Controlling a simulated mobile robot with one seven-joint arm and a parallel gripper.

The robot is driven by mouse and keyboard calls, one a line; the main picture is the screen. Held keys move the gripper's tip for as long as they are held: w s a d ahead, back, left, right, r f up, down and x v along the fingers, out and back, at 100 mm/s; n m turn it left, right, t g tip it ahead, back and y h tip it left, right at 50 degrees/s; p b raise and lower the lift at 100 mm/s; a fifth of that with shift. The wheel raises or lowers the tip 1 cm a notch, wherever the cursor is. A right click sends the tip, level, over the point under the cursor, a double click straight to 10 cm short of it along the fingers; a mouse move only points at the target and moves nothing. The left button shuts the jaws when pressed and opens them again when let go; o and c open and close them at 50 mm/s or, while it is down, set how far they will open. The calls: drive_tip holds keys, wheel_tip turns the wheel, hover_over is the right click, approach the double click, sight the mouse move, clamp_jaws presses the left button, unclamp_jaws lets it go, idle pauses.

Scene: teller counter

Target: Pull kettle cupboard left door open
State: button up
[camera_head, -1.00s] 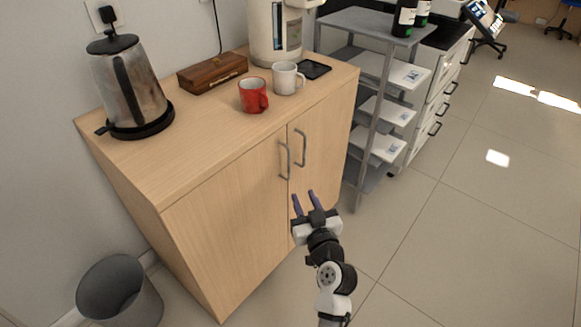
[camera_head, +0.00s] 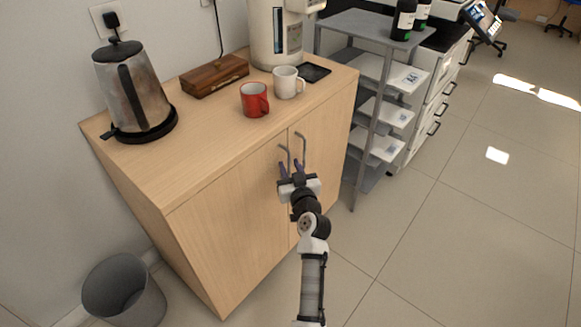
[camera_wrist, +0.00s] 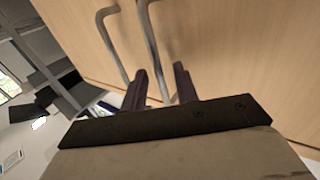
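The kettle cupboard (camera_head: 225,225) is light wood with two doors. The left door (camera_head: 240,215) and the right door (camera_head: 325,145) look shut. Each has a grey bar handle near the centre seam: the left handle (camera_head: 286,157) and the right handle (camera_head: 302,150). My gripper (camera_head: 290,167) is open at the left handle's lower part. In the wrist view my gripper (camera_wrist: 160,78) shows two dark fingers apart, with the left handle (camera_wrist: 152,50) running down between them. The right handle (camera_wrist: 110,45) lies outside the fingers. Whether a finger touches the bar I cannot tell.
A kettle (camera_head: 133,90), a wooden box (camera_head: 214,75), a red mug (camera_head: 254,99), a white mug (camera_head: 287,82) and a white dispenser (camera_head: 275,35) stand on top. A grey shelf rack (camera_head: 366,115) is close on the right. A bin (camera_head: 122,290) stands at the lower left. Floor at right is clear.

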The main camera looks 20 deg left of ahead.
clamp_jaws()
drive_tip(key=shift+d, duration=0.1)
idle(0.3)
